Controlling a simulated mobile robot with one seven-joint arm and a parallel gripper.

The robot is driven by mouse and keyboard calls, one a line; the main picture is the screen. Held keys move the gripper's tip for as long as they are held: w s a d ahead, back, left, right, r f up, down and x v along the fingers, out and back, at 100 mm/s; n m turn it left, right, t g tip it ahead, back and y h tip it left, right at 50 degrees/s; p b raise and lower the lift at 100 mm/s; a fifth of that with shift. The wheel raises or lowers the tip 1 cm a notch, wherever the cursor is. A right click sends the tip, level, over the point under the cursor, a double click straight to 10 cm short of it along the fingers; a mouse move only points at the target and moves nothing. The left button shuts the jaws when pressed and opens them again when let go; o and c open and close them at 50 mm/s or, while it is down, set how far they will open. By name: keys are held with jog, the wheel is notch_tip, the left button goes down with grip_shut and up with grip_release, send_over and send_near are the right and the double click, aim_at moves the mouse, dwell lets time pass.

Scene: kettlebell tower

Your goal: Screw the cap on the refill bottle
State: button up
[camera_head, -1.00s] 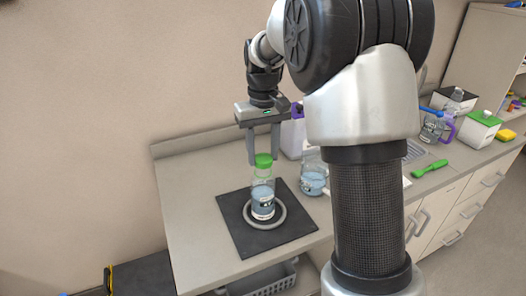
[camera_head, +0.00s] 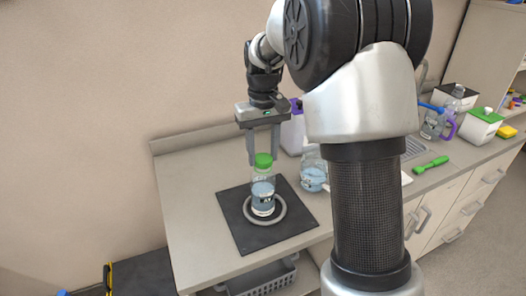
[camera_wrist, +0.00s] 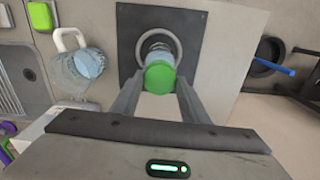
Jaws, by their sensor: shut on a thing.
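The refill bottle (camera_head: 263,194) is clear with blue liquid and stands upright inside a grey ring (camera_head: 279,211) on a dark mat (camera_head: 240,236). The green cap (camera_head: 263,160) sits at the bottle's top; I cannot tell how far it is threaded on. My gripper (camera_head: 264,158) points down from above, with its fingers on either side of the cap and shut on it. In the wrist view the green cap (camera_wrist: 160,77) lies between the fingertips and hides most of the bottle below.
A pitcher with blue liquid (camera_head: 313,177) stands right of the mat, close to the bottle. The counter left of the mat is clear.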

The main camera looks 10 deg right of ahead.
jog(key=shift+f, duration=0.35)
jog(key=o, duration=1.1)
jog(key=shift+r+n+p, duration=0.1)
jog(key=shift+n+p, duration=0.3)
jog(key=shift+n, duration=1.1)
jog(key=c, duration=1.3)
jog(key=shift+o, duration=0.2)
